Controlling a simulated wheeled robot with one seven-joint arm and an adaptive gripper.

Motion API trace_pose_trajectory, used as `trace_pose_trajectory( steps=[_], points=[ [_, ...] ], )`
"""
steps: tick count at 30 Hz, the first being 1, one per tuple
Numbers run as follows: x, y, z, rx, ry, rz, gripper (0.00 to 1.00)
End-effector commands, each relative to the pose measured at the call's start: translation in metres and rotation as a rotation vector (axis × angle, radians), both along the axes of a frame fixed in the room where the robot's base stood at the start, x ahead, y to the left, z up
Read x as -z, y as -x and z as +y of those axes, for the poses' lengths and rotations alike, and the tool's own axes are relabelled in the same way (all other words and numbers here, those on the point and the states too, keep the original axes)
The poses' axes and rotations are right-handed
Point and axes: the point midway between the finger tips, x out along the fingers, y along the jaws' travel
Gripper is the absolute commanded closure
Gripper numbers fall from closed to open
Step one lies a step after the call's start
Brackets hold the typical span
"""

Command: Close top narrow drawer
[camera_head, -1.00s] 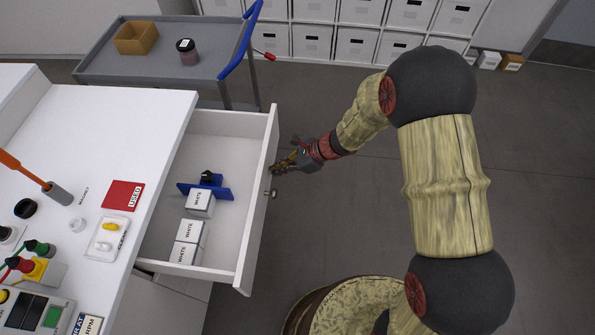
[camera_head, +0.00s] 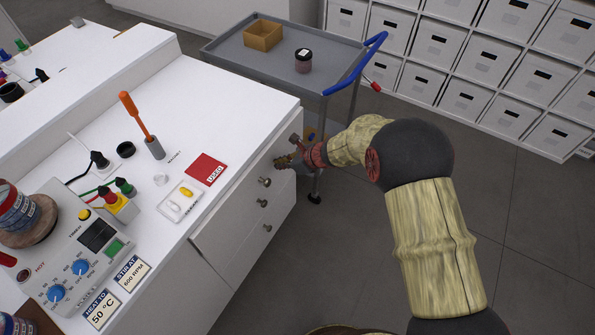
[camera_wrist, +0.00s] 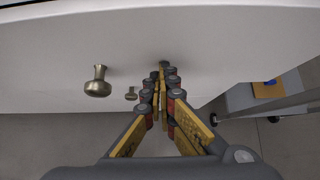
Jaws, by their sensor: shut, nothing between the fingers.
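The top narrow drawer (camera_head: 240,203) is a white front under the bench top, with a round metal knob (camera_head: 264,182). Its front now looks flush or nearly flush with the bench, and its inside is hidden. My gripper (camera_head: 283,161) is shut and empty, with its fingertips at the drawer front, to the right of the knob. In the wrist view the fingertips (camera_wrist: 163,70) point at the white front and seem to touch it. The knob (camera_wrist: 98,82) is to their left and apart from them.
Two lower knobs (camera_head: 262,203) (camera_head: 267,228) mark drawers beneath. A grey cart (camera_head: 235,48) with a blue handle stands just behind my gripper. The bench top (camera_head: 200,110) holds a hotplate (camera_head: 75,262), a red card (camera_head: 206,169) and a white tray. Floor to the right is clear.

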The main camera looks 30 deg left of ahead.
Motion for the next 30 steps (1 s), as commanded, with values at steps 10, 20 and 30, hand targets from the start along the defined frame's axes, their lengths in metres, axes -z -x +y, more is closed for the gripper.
trace_pose_trajectory(
  steps=[10,20,30],
  points=[
    [0.000,-0.003,0.035,-0.001,0.001,-0.001,1.00],
    [-0.001,-0.003,0.039,-0.001,-0.001,-0.001,1.00],
    [-0.001,-0.009,0.029,0.001,-0.001,-0.001,1.00]
  ],
)
